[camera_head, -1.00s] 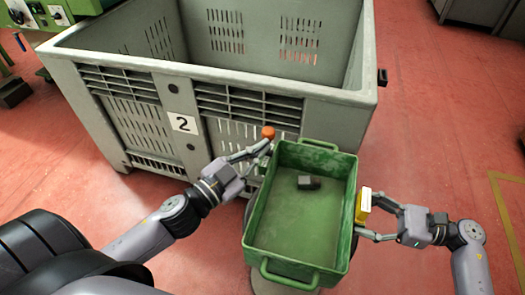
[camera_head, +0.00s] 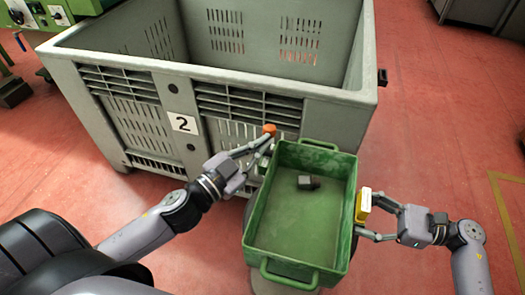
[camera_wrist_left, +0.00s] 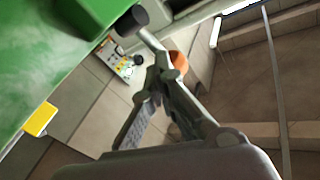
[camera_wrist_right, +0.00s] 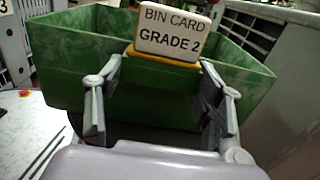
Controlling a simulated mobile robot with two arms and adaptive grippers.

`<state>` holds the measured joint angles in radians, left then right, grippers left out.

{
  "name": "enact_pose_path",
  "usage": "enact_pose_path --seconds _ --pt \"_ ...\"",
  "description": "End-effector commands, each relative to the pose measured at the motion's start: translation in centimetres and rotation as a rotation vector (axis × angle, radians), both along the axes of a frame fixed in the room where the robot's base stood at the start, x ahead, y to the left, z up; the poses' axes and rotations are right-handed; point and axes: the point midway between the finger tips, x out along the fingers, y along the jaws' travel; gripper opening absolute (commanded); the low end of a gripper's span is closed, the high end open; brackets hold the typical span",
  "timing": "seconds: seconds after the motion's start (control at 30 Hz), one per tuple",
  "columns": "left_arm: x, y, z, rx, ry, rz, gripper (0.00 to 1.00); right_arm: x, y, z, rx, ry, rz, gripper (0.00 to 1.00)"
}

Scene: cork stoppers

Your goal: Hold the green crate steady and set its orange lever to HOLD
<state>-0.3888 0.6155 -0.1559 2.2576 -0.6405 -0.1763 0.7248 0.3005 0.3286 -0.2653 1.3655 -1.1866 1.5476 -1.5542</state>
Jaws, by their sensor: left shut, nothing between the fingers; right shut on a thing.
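The green crate (camera_head: 300,250) stands upright and open at the lower middle, with a small dark block (camera_head: 308,182) inside. The orange lever knob (camera_head: 269,129) is just beyond the crate's far left corner; it also shows in the left wrist view (camera_wrist_left: 179,62). My left gripper (camera_head: 266,143) is shut and empty, its fingertips close beside the knob; I cannot tell if they touch. The lever's setting cannot be read. My right gripper (camera_head: 366,217) is at the crate's right wall, shut on the crate around the yellow-backed card (camera_wrist_right: 172,34) reading GRADE 2.
A green machine (camera_head: 50,15) is at the back left. Red floor (camera_head: 440,130) is clear to the right.

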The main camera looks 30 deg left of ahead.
Motion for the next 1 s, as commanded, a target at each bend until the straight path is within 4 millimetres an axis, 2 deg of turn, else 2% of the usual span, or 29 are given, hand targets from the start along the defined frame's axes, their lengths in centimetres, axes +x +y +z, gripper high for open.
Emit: enact_pose_path --seconds 1.0 --pt "0.93 0.02 0.99 0.0 -0.004 -0.001 0.0 -0.09 0.03 -0.02 -0.001 0.0 0.003 0.14"
